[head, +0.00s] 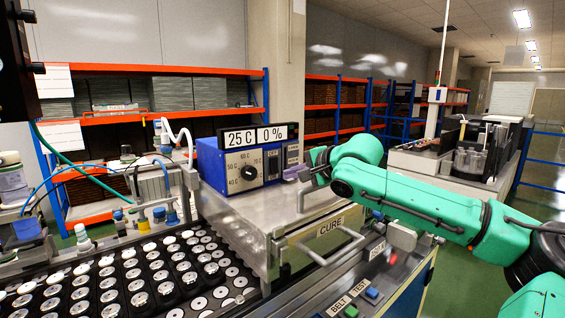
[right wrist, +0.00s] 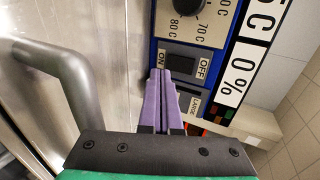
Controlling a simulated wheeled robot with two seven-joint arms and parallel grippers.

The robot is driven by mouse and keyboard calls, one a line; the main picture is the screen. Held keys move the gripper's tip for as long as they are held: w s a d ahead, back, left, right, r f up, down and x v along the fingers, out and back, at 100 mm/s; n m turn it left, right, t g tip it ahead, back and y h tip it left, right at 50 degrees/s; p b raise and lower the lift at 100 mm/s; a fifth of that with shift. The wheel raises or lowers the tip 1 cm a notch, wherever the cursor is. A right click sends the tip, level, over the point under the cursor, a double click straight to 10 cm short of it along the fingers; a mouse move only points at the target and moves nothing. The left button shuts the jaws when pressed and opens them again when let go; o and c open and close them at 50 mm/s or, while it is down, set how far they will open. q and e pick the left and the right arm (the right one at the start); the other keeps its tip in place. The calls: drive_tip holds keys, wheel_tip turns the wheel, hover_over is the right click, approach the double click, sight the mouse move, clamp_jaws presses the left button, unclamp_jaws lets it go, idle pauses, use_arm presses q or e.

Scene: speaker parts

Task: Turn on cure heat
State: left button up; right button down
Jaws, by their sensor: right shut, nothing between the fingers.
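The blue control box (head: 226,163) stands on the steel cure oven (head: 265,225), which carries a CURE label. The box has a black dial (head: 249,172) marked in degrees and a display (head: 255,136) reading 25 C and 0%. In the right wrist view a dark rocker switch (right wrist: 182,62) sits between ON and OFF labels. My right gripper (right wrist: 160,73) has its purple fingers shut and empty, with the tips by the switch, near its ON side. Contact cannot be told. In the head view the right gripper (head: 291,173) is at the box's right side. My left gripper is not in view.
A tray of speaker parts (head: 130,285) lies at the lower left. A bent metal handle (right wrist: 72,95) is left of my fingers in the right wrist view. BELT and TEST buttons (head: 351,311) are at the front edge. Shelves (head: 150,95) stand behind.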

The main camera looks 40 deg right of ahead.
sight(276, 173)
drive_tip(key=w+p, duration=0.3)
drive_tip(key=p, duration=0.1)
drive_tip(key=shift+w+r, duration=0.2)
drive_tip(key=shift+w+f+p, duration=0.25)
drive_tip(key=shift+f+p, duration=0.05)
drive_tip(key=shift+p, duration=0.2)
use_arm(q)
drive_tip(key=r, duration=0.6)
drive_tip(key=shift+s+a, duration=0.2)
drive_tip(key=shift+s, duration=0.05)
use_arm(e)
drive_tip(key=shift+f, duration=0.15)
